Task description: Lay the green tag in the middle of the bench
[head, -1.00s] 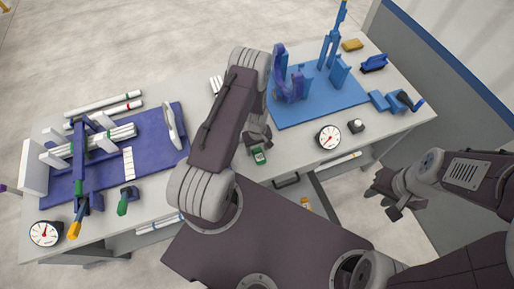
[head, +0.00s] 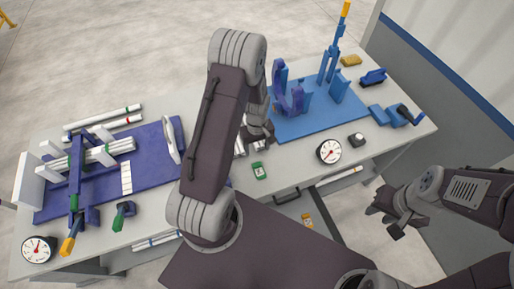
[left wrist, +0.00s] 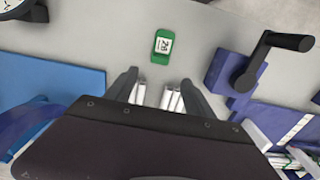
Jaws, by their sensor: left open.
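The green tag (head: 260,171), with a white label, lies flat on the grey bench (head: 290,173) near the middle of its front edge. The left wrist view also shows the tag (left wrist: 162,47), just beyond my fingertips and clear of them. My left gripper (head: 256,143) is open, behind the tag.
A blue mat (head: 310,118) with blue fixtures lies to the right, near a dial gauge (head: 329,151). A purple mat (head: 50,203) with a pipe rack lies to the left, near a green-handled tool (head: 121,214). An open drawer (head: 303,206) sits below the bench.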

